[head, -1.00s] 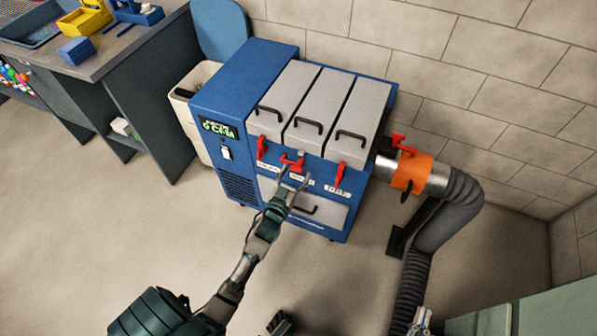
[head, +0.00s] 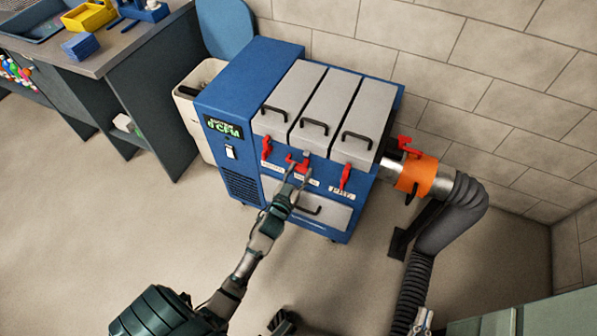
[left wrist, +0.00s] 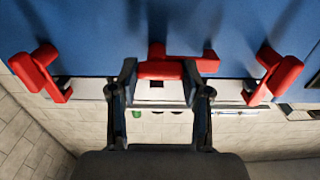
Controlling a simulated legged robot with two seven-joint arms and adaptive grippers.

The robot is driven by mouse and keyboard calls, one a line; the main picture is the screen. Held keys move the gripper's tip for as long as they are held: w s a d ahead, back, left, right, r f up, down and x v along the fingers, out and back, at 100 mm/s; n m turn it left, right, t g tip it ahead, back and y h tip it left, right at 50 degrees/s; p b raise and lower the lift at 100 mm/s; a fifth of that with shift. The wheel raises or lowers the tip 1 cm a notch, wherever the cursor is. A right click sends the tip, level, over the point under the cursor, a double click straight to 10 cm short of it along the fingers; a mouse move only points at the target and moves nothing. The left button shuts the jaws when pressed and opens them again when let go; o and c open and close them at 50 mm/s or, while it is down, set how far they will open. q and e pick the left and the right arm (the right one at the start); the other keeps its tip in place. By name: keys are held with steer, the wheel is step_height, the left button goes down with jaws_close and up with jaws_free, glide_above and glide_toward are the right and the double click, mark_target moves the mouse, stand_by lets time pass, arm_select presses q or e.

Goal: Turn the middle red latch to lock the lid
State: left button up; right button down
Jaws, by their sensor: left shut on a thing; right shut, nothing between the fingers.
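The blue machine (head: 236,180) has three grey lids, with the middle lid (head: 324,105) between the other two. The middle red latch (head: 297,162) is on the front below that lid, its red bar lying roughly sideways. In the left wrist view, the latch (left wrist: 160,70) sits between my left gripper's fingers. My left gripper (head: 293,179) is shut on it, and its fingertips partly hide it. My right gripper (head: 423,320) shows only partly at the bottom edge, well away from the machine, shut and empty.
Red latches hang at left (head: 266,148) and right (head: 344,177), close beside my left gripper. An orange collar (head: 416,176) joins the grey hose (head: 455,215) at right. A workbench (head: 125,42) stands at far left. The floor in front is mostly clear.

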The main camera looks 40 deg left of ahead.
arm_select(q)
steer(key=shift+d+r+m+p, duration=0.1)
steer(key=shift+m+p, duration=0.25)
steer(key=shift+m, duration=0.15)
steer(key=m+p, duration=0.2)
steer(key=m, duration=0.4)
steer(key=shift+d+p, duration=0.1)
steer(key=shift+p, duration=0.25)
steer(key=shift+m, duration=0.9)
steer(key=shift+d+m+p, duration=0.1)
steer(key=shift+m+p, duration=0.2)
steer(key=shift+m, duration=0.6)
steer(key=m, duration=0.2)
steer(key=shift+w+d+m, duration=0.1)
steer(key=shift+m, duration=0.3)
steer(key=shift+d+f+m, duration=0.1)
steer(key=shift+f+m, duration=0.05)
steer(key=shift+m, duration=0.85)
steer(key=shift+f+m, duration=0.15)
steer(key=shift+m, duration=0.85)
arm_select(e)
step_height(320, 180, down, 10)
steer(key=s+d+g+h, duration=0.2)
steer(key=s+g, duration=0.1)
steer(key=g, duration=0.5)
steer(key=shift+d, duration=0.25)
arm_select(q)
steer(key=shift+f+m, duration=0.1)
steer(key=shift+m, duration=0.2)
